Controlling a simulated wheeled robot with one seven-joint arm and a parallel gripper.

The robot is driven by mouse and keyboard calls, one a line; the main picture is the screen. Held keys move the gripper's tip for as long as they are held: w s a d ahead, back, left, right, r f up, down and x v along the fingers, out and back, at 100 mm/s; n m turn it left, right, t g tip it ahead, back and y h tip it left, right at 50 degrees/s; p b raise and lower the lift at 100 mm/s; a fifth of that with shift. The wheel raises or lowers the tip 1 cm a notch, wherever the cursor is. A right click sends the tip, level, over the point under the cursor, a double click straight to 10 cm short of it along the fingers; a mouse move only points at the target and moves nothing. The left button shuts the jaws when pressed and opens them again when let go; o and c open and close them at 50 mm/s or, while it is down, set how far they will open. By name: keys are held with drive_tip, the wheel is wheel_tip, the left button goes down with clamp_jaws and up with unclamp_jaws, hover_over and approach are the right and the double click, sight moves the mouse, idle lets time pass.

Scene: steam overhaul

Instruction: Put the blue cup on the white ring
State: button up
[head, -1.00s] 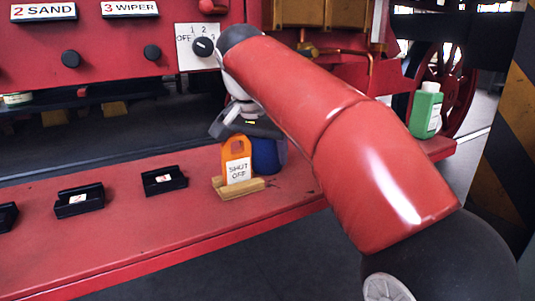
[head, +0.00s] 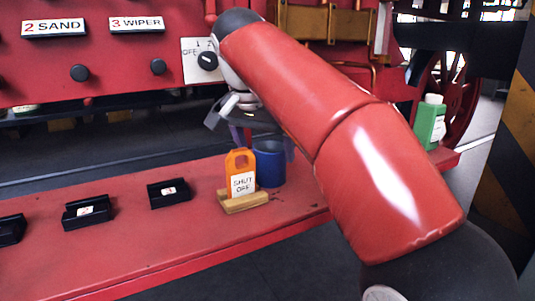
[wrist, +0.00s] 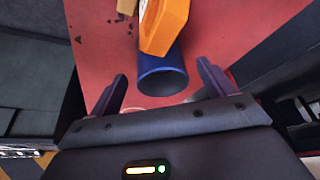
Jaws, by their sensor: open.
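The blue cup (head: 269,168) stands upright on the red shelf, just behind the orange SHUT OFF tag. In the wrist view the cup (wrist: 162,75) shows its open mouth towards me, with the orange tag over its far part. My gripper (head: 262,140) is open and empty at the cup's top, one finger to each side of it. Its two dark purple fingers also show in the wrist view (wrist: 161,76). A pale curved edge (wrist: 132,113) shows by the left finger, mostly hidden by my gripper. I cannot tell whether it is the white ring.
The orange tag (head: 240,170) stands in a wooden holder (head: 243,203) close in front of the cup. Black holders (head: 169,192) sit along the red shelf (head: 150,250) to the left. A green bottle (head: 430,122) stands at the right. The red panel with knobs rises behind.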

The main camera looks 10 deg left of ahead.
drive_tip(key=d+p+v, duration=0.1)
drive_tip(key=p+v, duration=0.1)
drive_tip(key=v, duration=0.5)
drive_tip(key=shift+a+r, duration=0.2)
drive_tip(key=shift+a, duration=0.35)
